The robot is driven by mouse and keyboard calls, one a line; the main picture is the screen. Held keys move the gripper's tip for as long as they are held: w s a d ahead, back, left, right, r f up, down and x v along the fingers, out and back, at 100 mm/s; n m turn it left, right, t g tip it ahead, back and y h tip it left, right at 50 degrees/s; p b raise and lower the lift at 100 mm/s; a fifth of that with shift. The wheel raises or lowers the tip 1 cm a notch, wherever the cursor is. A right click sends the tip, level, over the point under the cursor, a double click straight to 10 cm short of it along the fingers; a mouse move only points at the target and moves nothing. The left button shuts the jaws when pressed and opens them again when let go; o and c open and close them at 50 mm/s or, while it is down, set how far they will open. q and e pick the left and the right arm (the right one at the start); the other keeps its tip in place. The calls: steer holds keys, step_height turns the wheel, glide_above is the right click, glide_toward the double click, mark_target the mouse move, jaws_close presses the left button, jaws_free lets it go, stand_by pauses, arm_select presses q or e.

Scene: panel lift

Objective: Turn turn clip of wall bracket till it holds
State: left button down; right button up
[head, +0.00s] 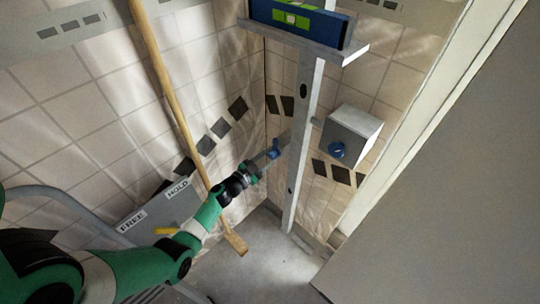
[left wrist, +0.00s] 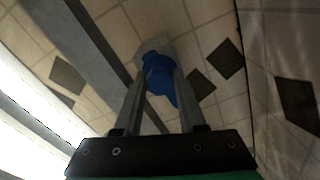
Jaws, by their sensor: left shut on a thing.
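The blue turn clip (head: 274,153) sits on a grey bracket by the corner, left of the upright metal post (head: 303,120). My left gripper (head: 268,158) reaches it from the lower left. In the left wrist view the two fingers stand on either side of the blue clip (left wrist: 157,68) and are shut on it. A pale grey mount (left wrist: 153,45) shows behind the clip. The fingers hide part of the clip, and its exact turn angle is hard to tell. My right gripper is not in view.
A grey box (head: 352,136) with a blue knob (head: 336,150) is right of the post. A wooden pole (head: 165,80) leans on the left. A grey panel (head: 150,210) reads FREE and HOLD.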

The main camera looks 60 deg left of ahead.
arm_select(q)
steer(key=m, duration=0.4)
steer(key=shift+w+r+m, duration=0.1)
steer(key=shift+r+m, duration=0.2)
steer(key=shift+m, duration=0.1)
steer(key=m, duration=0.8)
steer(key=m+b, duration=0.1)
steer(key=m, duration=0.2)
steer(key=shift+d+f+m+b, duration=0.1)
steer(key=shift+f+m+b, duration=0.1)
steer(key=shift+m+b, duration=0.15)
steer(key=m, duration=0.3)
steer(key=shift+m+b, duration=0.25)
steer(key=shift+b, duration=0.1)
steer(key=shift+f+m, duration=0.1)
steer(key=shift+m, duration=0.4)
steer(key=shift+f, duration=0.15)
steer(key=shift+f, duration=0.1)
